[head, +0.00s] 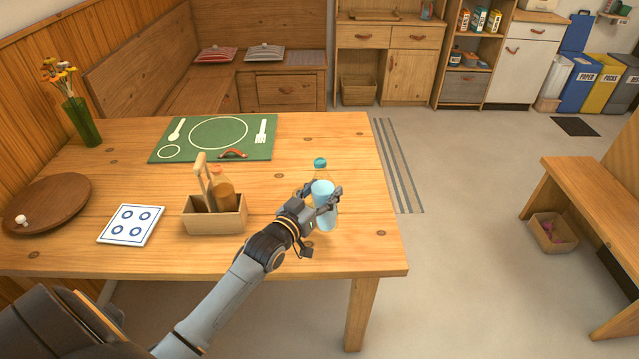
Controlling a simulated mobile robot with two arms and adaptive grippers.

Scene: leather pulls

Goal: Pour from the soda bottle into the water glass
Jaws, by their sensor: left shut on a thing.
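The soda bottle (323,190) has a teal cap and a pale blue body. It is upright near the right edge of the wooden table. My left gripper (323,201) is shut around its body, and the fingers hide part of it. I cannot tell whether the bottle's base touches the table. I cannot make out a water glass anywhere in the head view. My right gripper is out of view.
A wooden caddy (215,221) with a brown bottle stands left of my gripper. A green placemat (190,142), a white patterned tile (131,225), a round brown tray (55,196) and a flower vase (83,122) are farther left. The table's right front corner is clear.

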